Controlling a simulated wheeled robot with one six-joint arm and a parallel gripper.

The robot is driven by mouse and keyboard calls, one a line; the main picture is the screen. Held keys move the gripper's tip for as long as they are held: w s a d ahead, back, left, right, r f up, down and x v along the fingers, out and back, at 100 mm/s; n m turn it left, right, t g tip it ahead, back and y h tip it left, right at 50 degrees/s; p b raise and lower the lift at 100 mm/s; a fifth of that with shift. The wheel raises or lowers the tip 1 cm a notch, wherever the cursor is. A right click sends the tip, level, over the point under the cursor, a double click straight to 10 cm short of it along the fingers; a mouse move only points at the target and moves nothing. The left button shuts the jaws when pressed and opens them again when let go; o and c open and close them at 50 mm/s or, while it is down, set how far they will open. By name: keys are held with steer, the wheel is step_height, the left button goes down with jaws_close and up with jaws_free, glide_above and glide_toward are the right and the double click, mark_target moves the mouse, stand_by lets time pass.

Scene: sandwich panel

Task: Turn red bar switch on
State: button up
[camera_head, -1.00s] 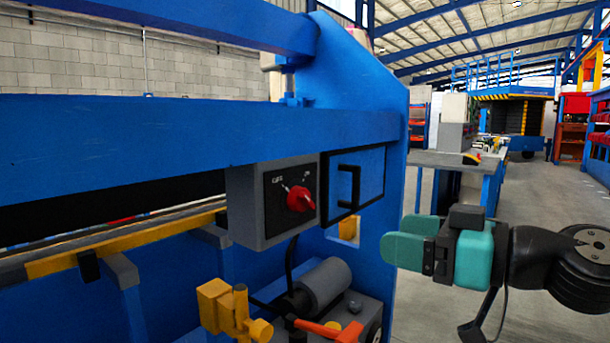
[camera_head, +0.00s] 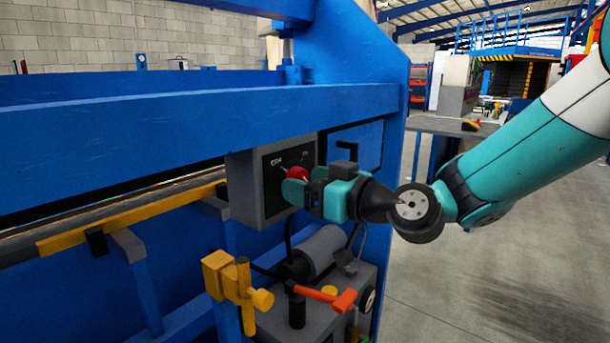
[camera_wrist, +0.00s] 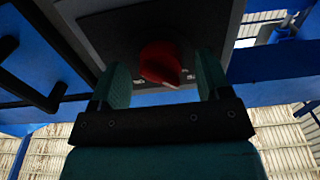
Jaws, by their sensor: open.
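The red bar switch (camera_head: 297,173) sits on the dark face of a grey control box (camera_head: 245,190) fixed to the blue machine. In the head view my gripper (camera_head: 295,187) is in front of the box and hides the lower part of the switch. In the wrist view the red switch (camera_wrist: 160,63) lies between the two teal fingers of my gripper (camera_wrist: 161,82). The fingers are open, with a gap on each side of the switch. Its pale pointer end aims to the lower right in the wrist view. Contact with the box face cannot be told.
A blue door panel with a black handle (camera_head: 346,152) is right of the box, and the handle also shows in the wrist view (camera_wrist: 45,95). Below are a yellow fitting (camera_head: 235,285) and an orange lever (camera_head: 325,295). Open floor (camera_head: 500,270) lies to the right.

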steer(key=shift+w+a, duration=0.25)
steer(key=shift+a, duration=0.1)
steer(key=shift+c, duration=0.5)
steer(key=c, duration=0.8)
